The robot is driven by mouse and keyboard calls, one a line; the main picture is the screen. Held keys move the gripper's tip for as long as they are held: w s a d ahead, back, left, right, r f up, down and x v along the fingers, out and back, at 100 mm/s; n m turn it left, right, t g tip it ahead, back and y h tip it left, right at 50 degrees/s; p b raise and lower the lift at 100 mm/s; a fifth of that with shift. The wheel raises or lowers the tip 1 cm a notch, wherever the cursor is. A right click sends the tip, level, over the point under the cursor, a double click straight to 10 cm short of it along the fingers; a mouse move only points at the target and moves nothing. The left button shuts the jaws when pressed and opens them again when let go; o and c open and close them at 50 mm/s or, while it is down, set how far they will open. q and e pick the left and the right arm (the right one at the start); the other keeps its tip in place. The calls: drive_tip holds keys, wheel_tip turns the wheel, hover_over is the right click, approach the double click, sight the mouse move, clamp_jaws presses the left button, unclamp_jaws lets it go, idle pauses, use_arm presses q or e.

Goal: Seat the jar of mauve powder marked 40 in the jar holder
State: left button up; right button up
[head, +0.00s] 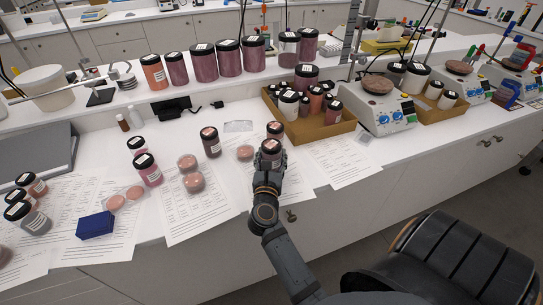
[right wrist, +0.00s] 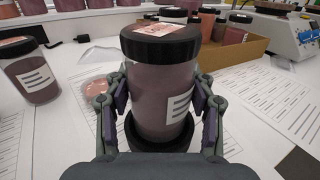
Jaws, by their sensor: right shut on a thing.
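My right gripper (head: 270,163) is shut on a jar (head: 270,147) with a black lid and dull mauve powder, near the middle of the bench. In the right wrist view the gripper's fingers (right wrist: 160,107) clasp both sides of this jar (right wrist: 155,85), which looks upright. Its white side label faces right and a pale label lies on its lid; I cannot read the number. A black ring (right wrist: 134,136) surrounds the jar's foot; I cannot tell whether it is the jar holder or part of the jar. My left gripper is not in view.
A dark mauve jar (head: 210,142) and flat powder dishes (head: 193,183) stand to the left. A cardboard box (head: 315,130) of jars lies behind to the right. Printed sheets (head: 345,158) cover the bench around the gripper.

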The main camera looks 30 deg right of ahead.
drive_tip(key=shift+f+b, duration=1.1)
drive_tip(key=shift+f, duration=0.1)
drive_tip(key=o, duration=1.3)
drive_tip(key=shift+r, duration=0.1)
drive_tip(key=shift+o, duration=0.2)
